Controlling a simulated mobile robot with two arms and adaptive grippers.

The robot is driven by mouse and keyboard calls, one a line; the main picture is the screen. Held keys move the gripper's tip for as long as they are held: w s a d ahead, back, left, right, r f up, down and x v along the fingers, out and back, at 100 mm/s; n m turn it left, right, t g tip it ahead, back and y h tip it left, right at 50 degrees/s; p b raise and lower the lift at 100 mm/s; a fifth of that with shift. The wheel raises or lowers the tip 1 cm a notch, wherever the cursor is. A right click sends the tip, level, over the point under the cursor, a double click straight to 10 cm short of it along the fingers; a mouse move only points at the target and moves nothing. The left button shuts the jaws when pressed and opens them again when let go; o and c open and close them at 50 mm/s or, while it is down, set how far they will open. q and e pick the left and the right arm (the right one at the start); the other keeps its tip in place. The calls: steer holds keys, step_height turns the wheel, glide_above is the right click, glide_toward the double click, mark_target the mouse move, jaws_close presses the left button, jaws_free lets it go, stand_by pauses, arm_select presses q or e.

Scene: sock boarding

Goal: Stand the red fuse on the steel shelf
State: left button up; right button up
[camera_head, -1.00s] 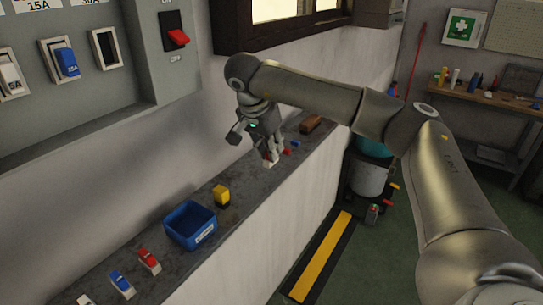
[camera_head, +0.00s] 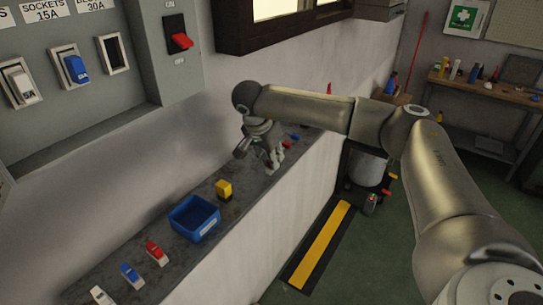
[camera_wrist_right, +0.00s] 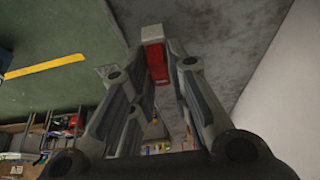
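A red fuse with a white end (camera_wrist_right: 156,62) sits between the fingertips of my right gripper (camera_wrist_right: 157,50) in the right wrist view. The fingers look close against its two sides. In the head view my right gripper (camera_head: 275,164) is low over the far part of the grey steel shelf (camera_head: 248,184), fingers down. The fuse is hardly visible there, and I cannot tell whether it touches the shelf. Another red-and-white fuse (camera_head: 156,253) lies on the near part of the shelf. My left gripper is not in view.
A blue bin (camera_head: 195,218) and a yellow-and-black block (camera_head: 224,189) stand nearer on the shelf. A blue fuse (camera_head: 132,275) and a white fuse (camera_head: 101,295) lie at its near end. Small coloured items lie just beyond my gripper. The wall panel has an empty third frame (camera_head: 114,54).

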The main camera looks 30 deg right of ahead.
steer(key=o, duration=0.4)
steer(key=shift+r, duration=0.15)
steer(key=shift+a+r, duration=0.15)
steer(key=shift+r, duration=0.15)
steer(key=b+v, duration=0.3)
steer(key=v, duration=0.8)
steer(key=shift+r, duration=0.15)
